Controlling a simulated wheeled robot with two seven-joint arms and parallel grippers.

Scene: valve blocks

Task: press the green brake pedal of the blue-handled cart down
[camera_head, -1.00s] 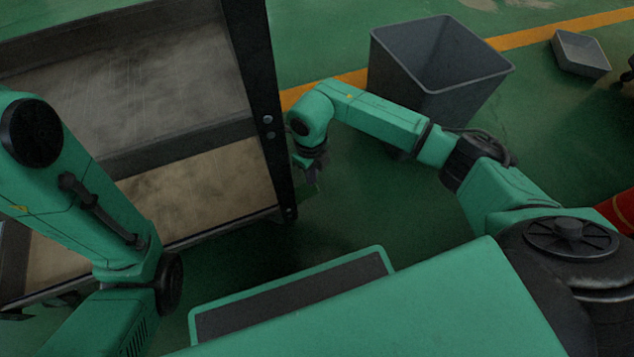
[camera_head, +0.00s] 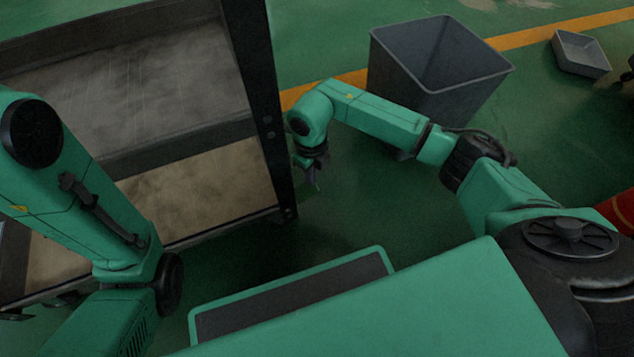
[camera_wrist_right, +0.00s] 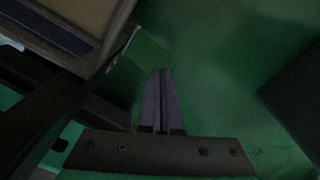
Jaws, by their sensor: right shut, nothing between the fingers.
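The cart (camera_head: 262,130) stands at the left of the head view, with dark frame posts and grey-brown shelves. The green brake pedal (camera_wrist_right: 150,50) shows in the wrist view as a flat green plate beside the cart's lower corner. My right gripper (camera_head: 314,181) is beside the cart's near right post, pointing down. In the wrist view its shut, empty fingers (camera_wrist_right: 161,76) end at the pedal's near edge; I cannot tell whether they touch it. The pedal is hard to make out in the head view, and its tilt is unclear. My left gripper is not seen.
A grey open bin (camera_head: 440,75) stands behind my right forearm. A small grey tray (camera_head: 580,53) lies farther right, near a yellow floor line (camera_head: 555,30). A red object (camera_head: 620,210) is at the right edge.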

